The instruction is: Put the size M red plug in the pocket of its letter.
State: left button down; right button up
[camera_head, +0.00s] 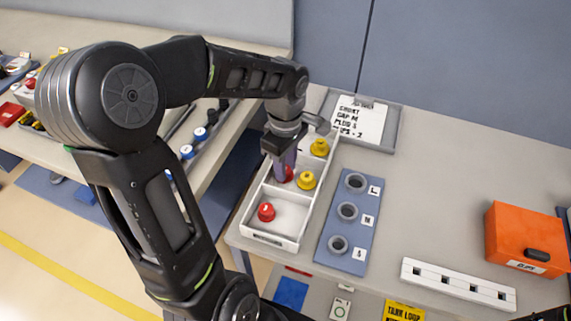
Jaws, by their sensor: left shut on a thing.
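My left gripper (284,168) reaches down into the white divided tray (271,239). It is shut on a red plug (289,175), mostly hidden by the fingers; its letter cannot be read. Another red plug (266,211) stands in the tray's near compartment, its mark too small to read. The blue plate (335,265) right of the tray has three grey ring pockets: the L pocket (356,182) at the back, the M pocket (347,211) in the middle and the S pocket (338,244) at the front. All three look empty. My right gripper is not in view.
Yellow plugs (306,180) (319,147) sit in the tray near my gripper. A clipboard (360,120) lies behind. An orange box (526,239) and a white strip with square holes (458,284) are at the right. The bench between the plate and the box is clear.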

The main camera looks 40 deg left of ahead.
pick_arm(q)
jog(key=shift+f, duration=0.15)
jog(key=c, duration=1.1)
grip_release()
notch_tip(320, 180, up, 12)
jog(key=shift+r, duration=0.2)
